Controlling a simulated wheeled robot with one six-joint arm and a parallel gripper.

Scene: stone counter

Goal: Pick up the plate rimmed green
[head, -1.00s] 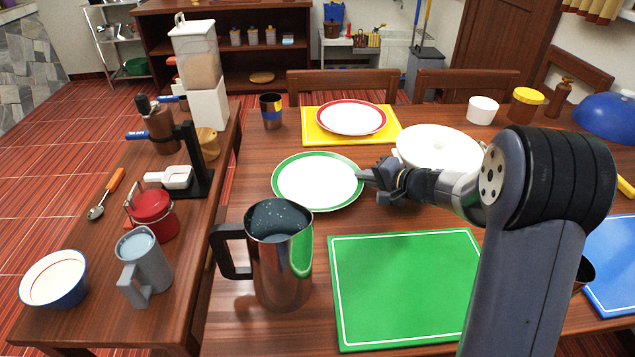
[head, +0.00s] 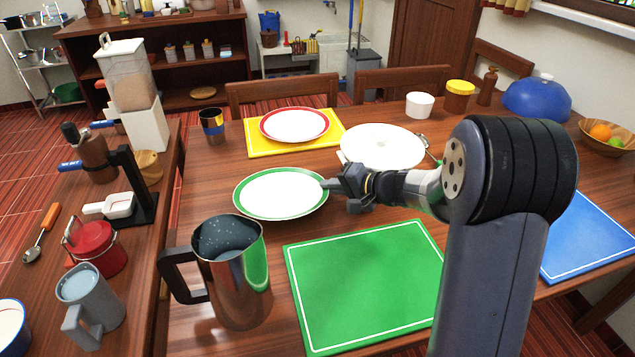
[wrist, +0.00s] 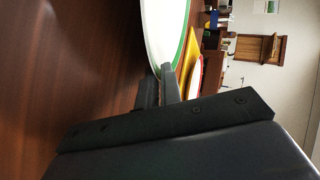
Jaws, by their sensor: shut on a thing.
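The white plate with the green rim (head: 281,194) is in the middle of the head view, at or just above the wooden table; I cannot tell if it is lifted. My gripper (head: 328,186) is shut on its right edge. In the wrist view the plate (wrist: 165,28) shows its green rim between the fingertips of my gripper (wrist: 160,75).
A steel pitcher (head: 232,270) stands in front of the plate. A green mat (head: 365,285) lies at the front right. A red-rimmed plate (head: 295,125) sits on a yellow mat (head: 262,148) behind.

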